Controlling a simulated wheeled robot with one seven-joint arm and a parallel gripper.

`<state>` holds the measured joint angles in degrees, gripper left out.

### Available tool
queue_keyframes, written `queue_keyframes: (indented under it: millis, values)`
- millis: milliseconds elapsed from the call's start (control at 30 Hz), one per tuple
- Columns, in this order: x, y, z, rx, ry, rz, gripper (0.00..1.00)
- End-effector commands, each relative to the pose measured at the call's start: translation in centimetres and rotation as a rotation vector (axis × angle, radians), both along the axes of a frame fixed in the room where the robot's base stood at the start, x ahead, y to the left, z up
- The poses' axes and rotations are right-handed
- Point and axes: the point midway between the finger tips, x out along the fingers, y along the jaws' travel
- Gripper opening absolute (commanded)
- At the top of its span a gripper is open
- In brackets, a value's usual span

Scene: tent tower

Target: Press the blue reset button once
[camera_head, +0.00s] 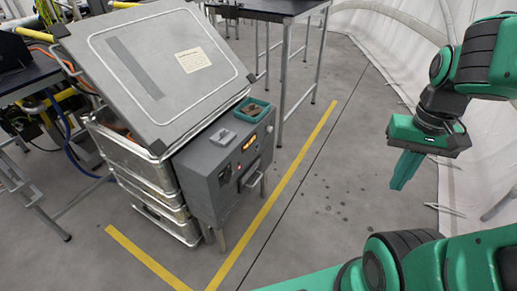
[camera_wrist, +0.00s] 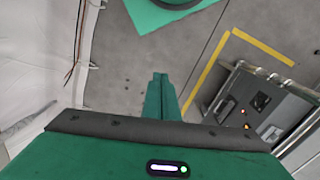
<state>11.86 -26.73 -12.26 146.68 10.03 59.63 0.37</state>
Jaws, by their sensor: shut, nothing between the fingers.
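A grey control box (camera_head: 215,200) stands left of centre in the head view. Its front panel has a dark square, a handle and small orange and red lights. I cannot make out a blue button on it. The box also shows at the right of the wrist view (camera_wrist: 285,108), tilted, with small orange lights. My gripper (camera_head: 396,187) hangs over the open floor at the right, well apart from the box, with its green fingers together and empty. The fingers also show in the wrist view (camera_wrist: 160,76), pointing at bare floor.
A teal tray (camera_head: 253,109) and a small light grey dish (camera_head: 222,137) sit on the box. Behind it is a metal case (camera_head: 150,172) with a tilted lid (camera_head: 165,75). A dark table (camera_head: 268,8) stands at the back. Yellow floor tape (camera_head: 270,205) runs past the box; the floor between is clear.

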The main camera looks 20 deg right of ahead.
Motion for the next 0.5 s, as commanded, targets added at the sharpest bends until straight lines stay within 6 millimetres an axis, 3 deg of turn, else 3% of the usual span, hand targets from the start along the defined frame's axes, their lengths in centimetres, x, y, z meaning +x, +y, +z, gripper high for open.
queue_keyframes:
  millis: [467, 500]
  values:
    - [0.02, -0.01, 0.0, 0.0, 0.0, 0.0, 0.0]
    - [-0.78, -0.02, 0.33, -0.001, -0.01, 0.002, 0.0]
